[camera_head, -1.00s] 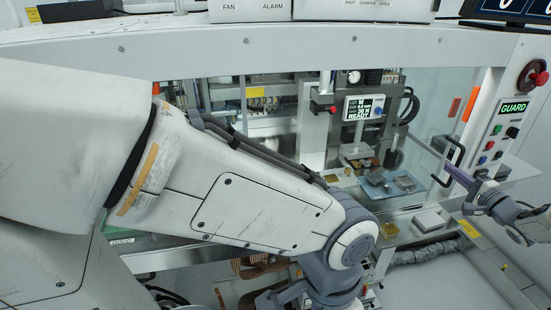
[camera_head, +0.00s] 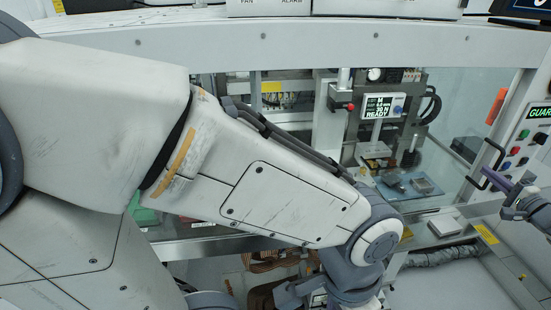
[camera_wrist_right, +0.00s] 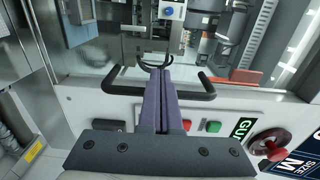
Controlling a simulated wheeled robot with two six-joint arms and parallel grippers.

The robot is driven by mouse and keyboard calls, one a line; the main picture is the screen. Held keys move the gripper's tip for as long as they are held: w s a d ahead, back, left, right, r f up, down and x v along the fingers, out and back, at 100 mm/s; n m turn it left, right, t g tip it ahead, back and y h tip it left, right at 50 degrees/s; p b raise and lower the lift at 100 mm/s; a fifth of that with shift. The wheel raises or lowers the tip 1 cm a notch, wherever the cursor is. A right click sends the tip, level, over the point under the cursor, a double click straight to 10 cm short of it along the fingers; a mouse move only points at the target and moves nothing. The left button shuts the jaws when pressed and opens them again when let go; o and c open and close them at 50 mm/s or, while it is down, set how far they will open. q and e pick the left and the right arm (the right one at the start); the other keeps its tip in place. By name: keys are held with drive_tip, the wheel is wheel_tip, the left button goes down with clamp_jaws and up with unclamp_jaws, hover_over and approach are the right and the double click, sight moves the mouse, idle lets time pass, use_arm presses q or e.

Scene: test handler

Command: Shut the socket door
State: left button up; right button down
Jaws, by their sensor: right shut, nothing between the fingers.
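The handle (camera_wrist_right: 120,88) spans the middle of the right wrist view. My right gripper (camera_head: 489,173) is shut and empty, its purple fingers at the handle. In the wrist view its fingers (camera_wrist_right: 163,72) cross in front of the bar's middle; whether they touch it I cannot tell. My left arm covers the centre of the head view; its gripper is not visible.
Right of the handle is a panel with buttons and a green GUARD display (camera_head: 540,112). It also shows in the wrist view (camera_wrist_right: 242,128), near a red knob (camera_wrist_right: 270,143). Behind the glass stand a blue fixture plate (camera_head: 424,186) and a READY screen (camera_head: 381,106).

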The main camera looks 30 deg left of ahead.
drive_tip(key=s+d+p, duration=0.2)
drive_tip(key=s, duration=0.3)
drive_tip(key=shift+s+d+p, duration=0.3)
drive_tip(key=shift+s+p, duration=0.05)
drive_tip(key=shift+p, duration=0.05)
idle(0.6)
